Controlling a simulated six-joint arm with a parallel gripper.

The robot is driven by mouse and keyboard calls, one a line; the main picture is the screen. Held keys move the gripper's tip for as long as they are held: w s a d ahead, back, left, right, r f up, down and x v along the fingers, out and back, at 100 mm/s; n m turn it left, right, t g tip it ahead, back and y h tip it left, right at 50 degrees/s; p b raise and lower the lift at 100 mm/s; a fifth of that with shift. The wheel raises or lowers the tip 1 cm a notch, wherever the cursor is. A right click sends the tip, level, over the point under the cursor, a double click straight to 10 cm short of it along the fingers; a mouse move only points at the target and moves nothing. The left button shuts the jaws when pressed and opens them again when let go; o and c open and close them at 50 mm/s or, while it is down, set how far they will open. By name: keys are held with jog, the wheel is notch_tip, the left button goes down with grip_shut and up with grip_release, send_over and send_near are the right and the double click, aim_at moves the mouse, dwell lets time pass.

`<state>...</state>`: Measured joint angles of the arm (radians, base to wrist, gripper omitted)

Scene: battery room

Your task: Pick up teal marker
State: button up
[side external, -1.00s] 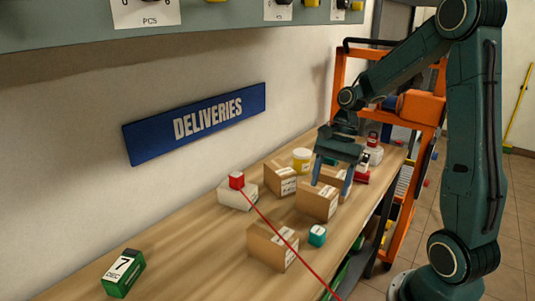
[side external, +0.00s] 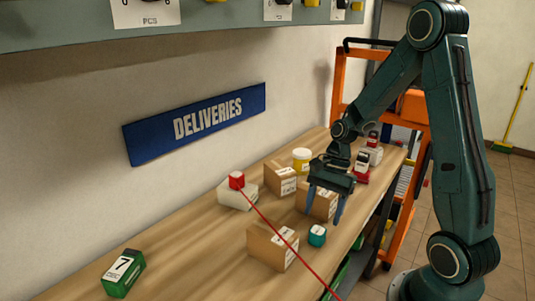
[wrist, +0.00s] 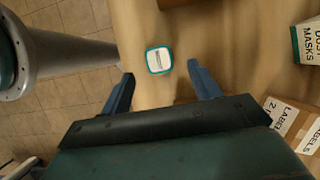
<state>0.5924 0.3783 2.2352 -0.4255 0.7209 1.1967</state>
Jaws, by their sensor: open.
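The teal marker (side external: 317,236) is a small, squat teal block with a white label on top. It stands on the wooden bench near its front edge, just right of a cardboard box. In the wrist view the marker (wrist: 159,60) shows between and slightly beyond the fingertips. My gripper (side external: 323,216) is open and empty, pointing down, above and just behind the marker in the side view. In the wrist view my gripper (wrist: 160,76) has its two blue fingers spread to either side of the marker, apart from it.
Cardboard boxes stand close by: one (side external: 271,247) left of the marker, others (side external: 318,202) behind. A white box (side external: 236,196) carries a red cube (side external: 236,180); a red line runs from it. A yellow-lidded jar (side external: 301,160) stands behind. The bench (side external: 180,250) is clear toward the green box (side external: 122,274).

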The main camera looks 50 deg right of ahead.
aim_at(318, 230)
jog(key=shift+a+f, duration=0.25)
jog(key=shift+f, duration=0.3)
jog(key=shift+f, duration=0.1)
jog(key=shift+x, duration=2.5)
jog(key=shift+s, duration=0.1)
jog(key=c, duration=1.1)
jog(key=shift+o, duration=0.2)
notch_tip(318, 230, up, 20)
